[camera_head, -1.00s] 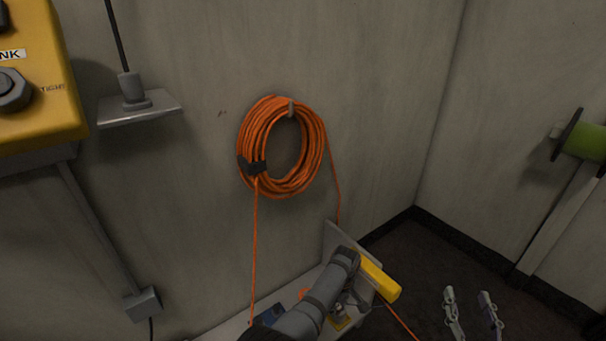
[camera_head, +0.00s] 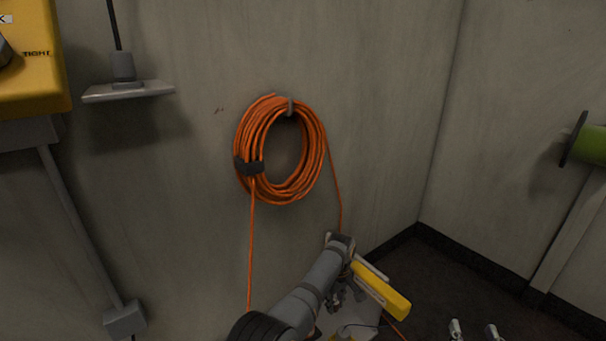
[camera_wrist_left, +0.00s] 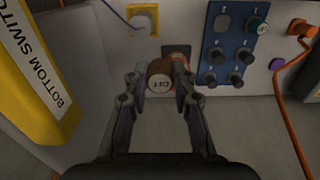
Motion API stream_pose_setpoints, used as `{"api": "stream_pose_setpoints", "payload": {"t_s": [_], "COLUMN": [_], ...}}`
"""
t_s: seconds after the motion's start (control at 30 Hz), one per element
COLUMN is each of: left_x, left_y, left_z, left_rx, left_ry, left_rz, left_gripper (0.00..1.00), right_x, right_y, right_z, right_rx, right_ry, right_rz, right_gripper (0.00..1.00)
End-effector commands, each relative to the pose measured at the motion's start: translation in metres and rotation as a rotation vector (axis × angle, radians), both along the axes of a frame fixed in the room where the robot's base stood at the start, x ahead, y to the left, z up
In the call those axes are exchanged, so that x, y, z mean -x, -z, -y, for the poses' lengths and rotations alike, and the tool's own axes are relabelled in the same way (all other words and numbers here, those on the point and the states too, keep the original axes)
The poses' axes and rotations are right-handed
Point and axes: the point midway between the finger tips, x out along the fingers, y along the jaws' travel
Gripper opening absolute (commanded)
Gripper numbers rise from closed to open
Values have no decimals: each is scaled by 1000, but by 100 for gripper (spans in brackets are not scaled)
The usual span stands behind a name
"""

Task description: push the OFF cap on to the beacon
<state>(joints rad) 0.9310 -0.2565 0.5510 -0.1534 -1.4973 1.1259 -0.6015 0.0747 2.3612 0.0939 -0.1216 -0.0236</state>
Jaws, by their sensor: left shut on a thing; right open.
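My left gripper (camera_wrist_left: 160,85) is shut on a reddish-brown round cap (camera_wrist_left: 159,86) in the left wrist view. White lettering on its face is upside down and I cannot read it surely. An orange part (camera_wrist_left: 180,62) shows just behind the cap, in front of a dark square plate; I cannot tell if it is the beacon or if the cap touches it. In the head view my left gripper (camera_head: 341,293) is low, largely behind its own arm, and the cap is hidden. My right gripper (camera_head: 474,331) is open and empty at the bottom edge.
A yellow box (camera_head: 381,291) marked BOTTOM SWITCH also fills the left of the wrist view (camera_wrist_left: 35,75). A blue knob panel (camera_wrist_left: 232,48) and an orange plug (camera_wrist_left: 300,30) with cable are to the right. A coiled orange cable (camera_head: 250,140) hangs on the wall.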

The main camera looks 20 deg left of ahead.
Motion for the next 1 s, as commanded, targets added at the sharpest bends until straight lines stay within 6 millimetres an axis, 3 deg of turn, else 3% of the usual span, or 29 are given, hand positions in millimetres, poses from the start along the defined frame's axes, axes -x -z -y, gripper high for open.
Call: {"api": "stream_pose_setpoints", "payload": {"t_s": [0.17,0.53,1.0], "left_x": [-7,-9,-12], "left_y": [2,-1,24], "left_z": [-5,-7,-35], "left_rx": [0,0,0], "left_ry": [-1,-1,-2], "left_rz": [-1,-1,-1], "left_gripper": [0,0,0], "right_x": [0,0,0], "right_y": [16,16,28], "right_z": [0,0,0], "right_rx": [0,0,0], "right_ry": [0,0,0], "right_rz": [0,0,0], "right_gripper": [52,52,52]}}
